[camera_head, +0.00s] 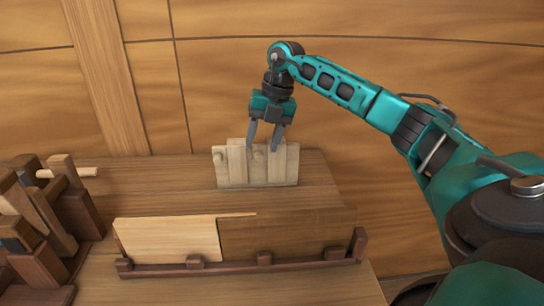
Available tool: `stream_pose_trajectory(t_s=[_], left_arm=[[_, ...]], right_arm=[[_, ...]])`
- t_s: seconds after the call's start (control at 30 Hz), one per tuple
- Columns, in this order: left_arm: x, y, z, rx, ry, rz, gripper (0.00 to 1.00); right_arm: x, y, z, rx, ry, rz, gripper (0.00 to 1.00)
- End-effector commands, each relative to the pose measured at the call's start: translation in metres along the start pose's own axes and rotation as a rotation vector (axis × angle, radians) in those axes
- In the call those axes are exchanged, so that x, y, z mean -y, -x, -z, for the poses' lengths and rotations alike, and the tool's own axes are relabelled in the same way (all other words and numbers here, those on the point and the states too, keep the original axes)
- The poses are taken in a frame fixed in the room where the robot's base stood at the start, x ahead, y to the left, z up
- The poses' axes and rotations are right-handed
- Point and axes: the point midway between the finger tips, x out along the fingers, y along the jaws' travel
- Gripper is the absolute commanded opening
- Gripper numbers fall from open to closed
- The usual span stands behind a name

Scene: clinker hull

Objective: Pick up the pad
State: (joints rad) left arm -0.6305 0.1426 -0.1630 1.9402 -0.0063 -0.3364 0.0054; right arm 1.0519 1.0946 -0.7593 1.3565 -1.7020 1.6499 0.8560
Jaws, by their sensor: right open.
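My right gripper (264,147) hangs pointing down over the back of the wooden bench. Its two grey fingers are apart, on the near side of a pale wooden piece (230,172) with several upright slats and small round knobs. Their tips overlap its upper part in the picture; I cannot tell whether they touch it. Nothing shows clearly held between the fingers. I cannot tell for sure which thing is the pad; the pale piece or a part of it may be it. My left gripper is not in view.
A dark wooden rack (195,265) with a pale board (170,238) and a brown board (285,236) stands along the bench front. Brown wooden blocks and tools (75,210) crowd the left. Bare bench top (150,185) lies between. A plank wall (350,70) rises behind.

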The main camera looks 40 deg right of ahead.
Motion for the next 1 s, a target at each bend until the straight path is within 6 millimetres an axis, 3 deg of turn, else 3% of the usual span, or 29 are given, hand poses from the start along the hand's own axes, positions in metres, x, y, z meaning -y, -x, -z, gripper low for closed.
stream_pose_trajectory(t_s=[0.33, 0.67, 1.0], left_arm=[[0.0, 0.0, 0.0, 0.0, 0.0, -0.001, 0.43], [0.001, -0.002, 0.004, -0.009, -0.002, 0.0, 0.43], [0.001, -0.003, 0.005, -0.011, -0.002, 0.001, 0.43]], right_arm=[[0.004, -0.046, -0.002, -0.002, 0.001, 0.002, 0.51], [0.004, -0.052, -0.002, 0.0, 0.001, 0.0, 0.51], [0.004, -0.052, -0.002, 0.0, 0.001, 0.0, 0.19]])
